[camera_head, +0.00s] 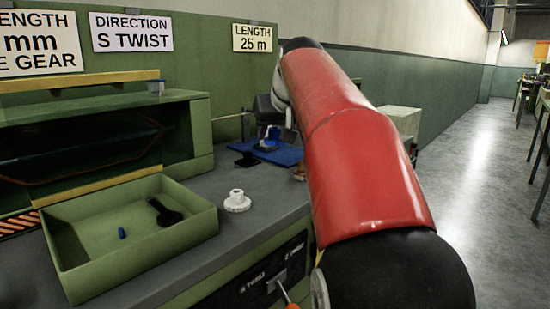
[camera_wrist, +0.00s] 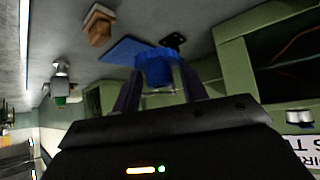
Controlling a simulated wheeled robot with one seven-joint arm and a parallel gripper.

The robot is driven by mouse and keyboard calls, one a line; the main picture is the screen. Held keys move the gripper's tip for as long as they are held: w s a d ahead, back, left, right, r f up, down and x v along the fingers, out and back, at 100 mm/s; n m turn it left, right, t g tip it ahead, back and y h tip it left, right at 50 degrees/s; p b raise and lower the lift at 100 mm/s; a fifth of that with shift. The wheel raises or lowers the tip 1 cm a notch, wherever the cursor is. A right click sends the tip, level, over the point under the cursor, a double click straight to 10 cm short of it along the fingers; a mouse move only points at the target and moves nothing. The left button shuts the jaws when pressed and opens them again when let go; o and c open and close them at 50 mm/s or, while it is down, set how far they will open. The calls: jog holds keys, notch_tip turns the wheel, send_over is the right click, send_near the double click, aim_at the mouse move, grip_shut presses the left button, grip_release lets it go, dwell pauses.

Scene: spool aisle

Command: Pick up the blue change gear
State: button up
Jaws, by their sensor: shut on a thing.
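The blue change gear (camera_wrist: 155,72) is between the two fingers of my gripper (camera_wrist: 160,88) in the wrist view, and the fingers are shut on it. Its toothed rim faces away from the palm, and its hub is between the fingers. In the head view the gear (camera_head: 267,145) is small and partly hidden below my gripper (camera_head: 268,134). It is at the blue mat (camera_head: 287,156) on the grey bench; I cannot tell whether it touches the mat.
A white gear (camera_head: 237,203) stands on the bench nearer me. A green tray (camera_head: 190,222) at left holds a black item (camera_head: 163,212) and a small blue piece (camera_head: 122,233). A dark flat item (camera_head: 246,160) lies beside the mat. The aisle floor at right is clear.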

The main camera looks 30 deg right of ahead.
notch_tip(320, 180, up, 9)
jog(key=shift+f, duration=0.15)
